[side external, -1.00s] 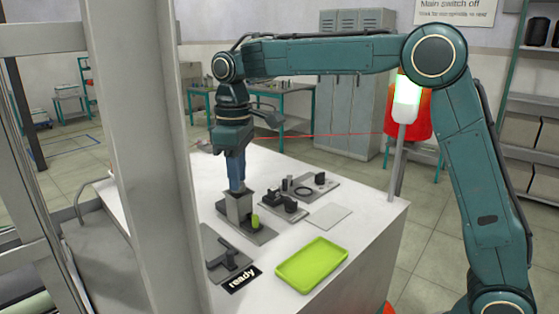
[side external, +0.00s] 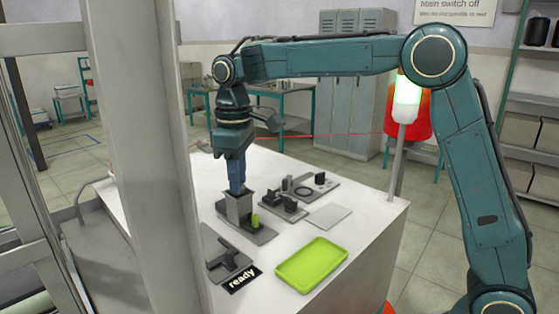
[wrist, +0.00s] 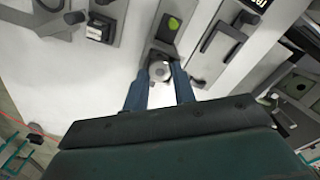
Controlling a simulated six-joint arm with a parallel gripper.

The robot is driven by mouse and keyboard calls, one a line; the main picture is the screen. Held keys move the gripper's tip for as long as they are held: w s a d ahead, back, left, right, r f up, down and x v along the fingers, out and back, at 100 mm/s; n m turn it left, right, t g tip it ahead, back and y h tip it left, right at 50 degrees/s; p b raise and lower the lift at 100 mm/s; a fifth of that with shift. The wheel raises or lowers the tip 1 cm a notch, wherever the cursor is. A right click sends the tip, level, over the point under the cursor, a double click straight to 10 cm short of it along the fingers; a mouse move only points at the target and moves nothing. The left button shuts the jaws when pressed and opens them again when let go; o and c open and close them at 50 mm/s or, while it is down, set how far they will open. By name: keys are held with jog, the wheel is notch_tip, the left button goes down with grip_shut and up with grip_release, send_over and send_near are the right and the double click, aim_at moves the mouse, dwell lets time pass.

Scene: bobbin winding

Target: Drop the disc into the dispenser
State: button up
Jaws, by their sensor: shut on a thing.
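The dispenser is a grey upright box (side external: 238,209) on a dark base plate on the white bench. My gripper (side external: 238,191) points straight down, with its blue fingertips at the top opening of the box. In the wrist view, my gripper (wrist: 160,72) is shut on a pale round disc (wrist: 160,70) with a darker centre. The disc sits between the fingertips, over or inside the dispenser's mouth; its exact depth cannot be told. In the side view the disc is hidden by the fingers and the box.
A green piece (side external: 254,221) stands beside the box on the same plate. A fixture with dark blocks (side external: 288,205) is to the right. A lime tray (side external: 312,265), a "ready" sign (side external: 242,279) and a grey fixture (side external: 228,262) are nearer. Bare bench lies between them.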

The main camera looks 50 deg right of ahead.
dwell(0.3)
jog(key=o, duration=0.8)
jog(key=shift+o, duration=0.2)
jog(key=shift+r, duration=3.45)
jog(key=s+d+r+m+t, duration=0.1)
jog(key=s+d+m+t, duration=0.35)
jog(key=s, duration=1.05)
jog(key=s+d+f, duration=0.2)
jog(key=s+f, duration=0.2)
jog(key=s, duration=0.3)
jog(key=s+d+f+m+t, duration=0.1)
jog(key=s+d+f, duration=0.1)
jog(key=s+f, duration=0.2)
jog(key=s, duration=0.2)
jog(key=shift+s+d+f, duration=0.2)
jog(key=shift+s+f, duration=0.2)
